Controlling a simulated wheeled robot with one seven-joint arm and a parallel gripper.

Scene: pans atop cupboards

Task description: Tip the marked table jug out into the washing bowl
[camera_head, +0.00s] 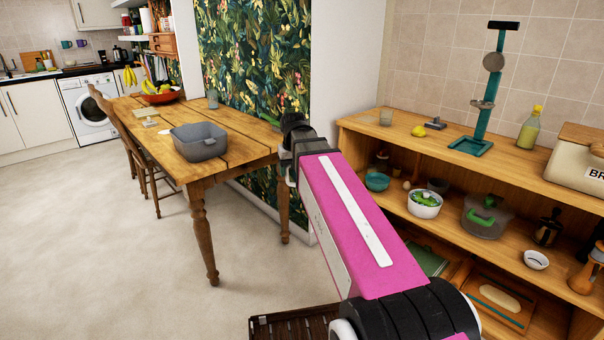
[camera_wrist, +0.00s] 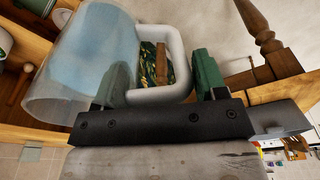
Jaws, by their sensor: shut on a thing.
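A clear jug with bluish contents (camera_wrist: 80,60) and a pale, thick handle (camera_wrist: 178,45) fills the left of the wrist view. My gripper (camera_wrist: 158,78) is shut on the jug's handle, a green finger on each side. In the head view my gripper (camera_head: 288,122) is beside the right end of the table, and I cannot make out the jug there. No mark shows on the visible part of the jug. The grey washing bowl (camera_head: 200,152) stands on the wooden table, left of my gripper. It partly shows in the wrist view (camera_wrist: 283,117). Its inside bottom is hidden.
The table (camera_head: 236,147) also bears a glass (camera_head: 213,98) and a red fruit bowl (camera_head: 163,97). A chair (camera_head: 125,140) stands at its left. On the right, a shelf unit (camera_head: 360,127) holds a teal stand (camera_head: 490,95), a bottle (camera_head: 529,128) and bowls. The floor at left is clear.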

